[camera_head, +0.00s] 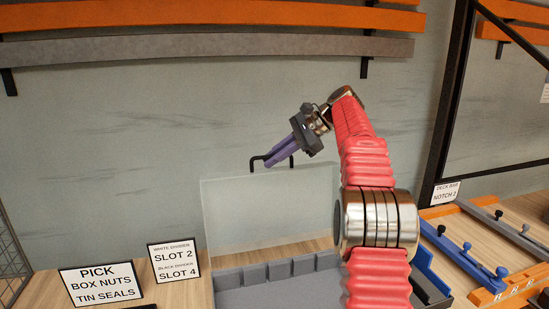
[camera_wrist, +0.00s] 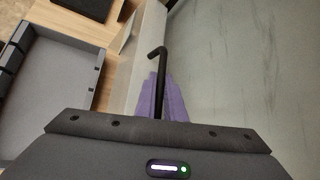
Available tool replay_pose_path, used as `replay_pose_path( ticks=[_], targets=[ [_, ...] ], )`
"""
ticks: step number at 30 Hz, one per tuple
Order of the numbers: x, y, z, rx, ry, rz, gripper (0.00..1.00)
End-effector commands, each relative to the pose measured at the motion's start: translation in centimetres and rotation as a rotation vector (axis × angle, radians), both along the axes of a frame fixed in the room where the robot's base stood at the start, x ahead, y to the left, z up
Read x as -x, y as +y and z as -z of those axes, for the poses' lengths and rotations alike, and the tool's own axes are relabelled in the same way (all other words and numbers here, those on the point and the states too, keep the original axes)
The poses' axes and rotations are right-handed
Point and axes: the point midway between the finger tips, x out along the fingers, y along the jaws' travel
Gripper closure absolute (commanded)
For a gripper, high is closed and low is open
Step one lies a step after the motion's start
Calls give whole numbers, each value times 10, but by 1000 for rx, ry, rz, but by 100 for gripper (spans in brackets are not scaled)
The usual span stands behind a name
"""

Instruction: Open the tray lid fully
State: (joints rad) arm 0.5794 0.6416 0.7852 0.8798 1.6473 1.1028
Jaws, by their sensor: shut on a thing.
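The translucent tray lid (camera_head: 255,215) stands close to upright at the back of the grey tray (camera_head: 262,300), in the head view. Its black handle (camera_head: 252,164) sits on the top edge. My gripper (camera_head: 270,160) comes down from the upper right, with its purple fingers closed on the handle. In the wrist view the handle (camera_wrist: 161,65) rises from between my gripper's fingers (camera_wrist: 162,90), and the lid (camera_wrist: 141,50) shows as a pale, steep sheet beside them. The tray (camera_wrist: 92,95) lies below at the left. My arm hides the tray's right part.
A grey wall (camera_head: 110,130) with orange and grey rails stands behind the lid. Two label signs (camera_head: 100,285) (camera_head: 174,270) stand left of the tray. Blue and orange fixtures (camera_head: 465,255) lie at the right, beside a black post (camera_head: 447,110).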

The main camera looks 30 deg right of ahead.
Motion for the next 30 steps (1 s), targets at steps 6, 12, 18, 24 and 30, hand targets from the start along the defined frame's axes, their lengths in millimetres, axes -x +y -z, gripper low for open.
replay_pose_path(
  ticks=[6,12,18,24,30],
  targets=[
    [0,4,-1,-6,-1,-8,100],
    [0,2,-1,-5,-2,-4,84],
    [1,-1,0,-3,0,1,73],
    [2,-4,2,-1,3,5,73],
    [5,-11,-3,1,3,9,73]
  ],
)
